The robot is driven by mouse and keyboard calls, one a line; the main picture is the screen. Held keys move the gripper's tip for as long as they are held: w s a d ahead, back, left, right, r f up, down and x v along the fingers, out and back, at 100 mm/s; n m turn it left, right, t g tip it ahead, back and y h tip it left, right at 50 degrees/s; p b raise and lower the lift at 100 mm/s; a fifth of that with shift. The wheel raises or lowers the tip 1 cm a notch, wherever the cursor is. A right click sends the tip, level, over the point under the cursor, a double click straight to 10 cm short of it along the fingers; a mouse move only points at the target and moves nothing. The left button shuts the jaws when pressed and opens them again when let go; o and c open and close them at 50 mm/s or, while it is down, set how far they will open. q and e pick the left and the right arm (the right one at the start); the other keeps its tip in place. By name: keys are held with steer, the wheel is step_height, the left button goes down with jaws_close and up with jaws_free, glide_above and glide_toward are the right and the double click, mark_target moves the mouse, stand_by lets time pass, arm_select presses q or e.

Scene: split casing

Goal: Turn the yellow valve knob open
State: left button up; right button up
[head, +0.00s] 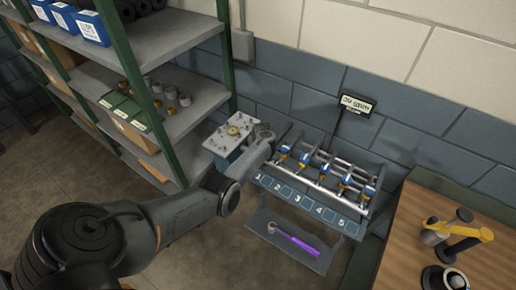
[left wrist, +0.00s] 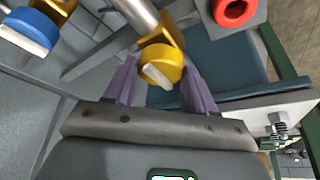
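In the left wrist view a round yellow knob (left wrist: 168,62) with a pale bar across its face sits on a yellow bracket at the end of a silver pipe. My left gripper (left wrist: 158,82) has its two purple fingers apart, one on either side of the knob. I cannot tell whether they touch it. In the head view my left gripper (head: 266,138) is at the left end of the valve rack (head: 310,195), near station 1, and its fingertips are hard to make out. Several small blue-and-yellow valves (head: 304,159) line the rack. My right gripper is not in view.
A blue cap (left wrist: 28,32) and a red ring (left wrist: 234,10) lie close to my left gripper. A lower tray (head: 262,222) holds a purple-handled tool (head: 295,238). Shelving (head: 180,45) stands left, a wooden table (head: 410,205) right, a wall behind.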

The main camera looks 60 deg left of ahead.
arm_select(q)
steer(key=o, duration=0.3)
steer(key=shift+d+r+p, duration=0.15)
steer(key=shift+r+p, duration=0.15)
steer(key=shift+r, duration=0.2)
steer(key=shift+p+v, duration=1.45)
steer(key=shift+v, duration=3.45)
steer(key=shift+f, duration=0.1)
steer(key=shift+s, duration=0.1)
